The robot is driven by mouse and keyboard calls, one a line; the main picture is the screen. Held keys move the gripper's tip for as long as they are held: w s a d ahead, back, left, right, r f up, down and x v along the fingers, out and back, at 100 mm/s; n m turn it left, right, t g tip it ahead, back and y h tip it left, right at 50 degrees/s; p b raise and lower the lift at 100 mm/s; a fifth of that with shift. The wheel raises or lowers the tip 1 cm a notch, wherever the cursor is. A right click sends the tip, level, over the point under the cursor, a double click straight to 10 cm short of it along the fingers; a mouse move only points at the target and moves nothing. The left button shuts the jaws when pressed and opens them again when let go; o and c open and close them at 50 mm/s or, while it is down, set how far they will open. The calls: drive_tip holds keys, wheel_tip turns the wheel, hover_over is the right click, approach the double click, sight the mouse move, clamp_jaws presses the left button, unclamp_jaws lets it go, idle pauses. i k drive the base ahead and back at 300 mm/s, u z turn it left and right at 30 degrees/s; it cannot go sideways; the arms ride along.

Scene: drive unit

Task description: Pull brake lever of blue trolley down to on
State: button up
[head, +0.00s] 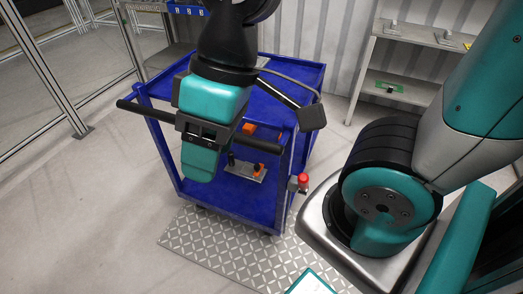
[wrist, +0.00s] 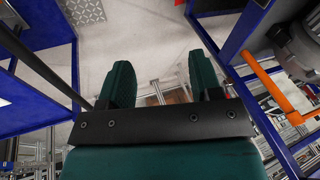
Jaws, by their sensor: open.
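The blue trolley (head: 262,207) stands in the middle of the head view, with a black push bar (head: 262,145) across its near side. A red knob (head: 303,179) on a small grey bracket sits at the trolley's near right post; it looks like the brake lever, but I cannot tell its setting. My gripper (head: 202,165) hangs in front of the push bar, left of the red knob and apart from it, hiding part of the trolley. In the wrist view my gripper (wrist: 163,76) has its two teal fingers apart with nothing between them.
A tread plate (head: 205,240) lies on the floor by the trolley. An orange block (head: 248,128) and a metal plate with an orange part (head: 245,170) are on the trolley. Shelves (head: 400,85) stand back right. An orange handle (wrist: 268,82) shows right in the wrist view.

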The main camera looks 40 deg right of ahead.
sight(303, 179)
drive_tip(key=u, duration=0.85)
drive_tip(key=k, duration=0.75)
drive_tip(key=z, duration=1.75)
drive_tip(key=i, duration=0.5)
drive_tip(key=z, duration=0.05)
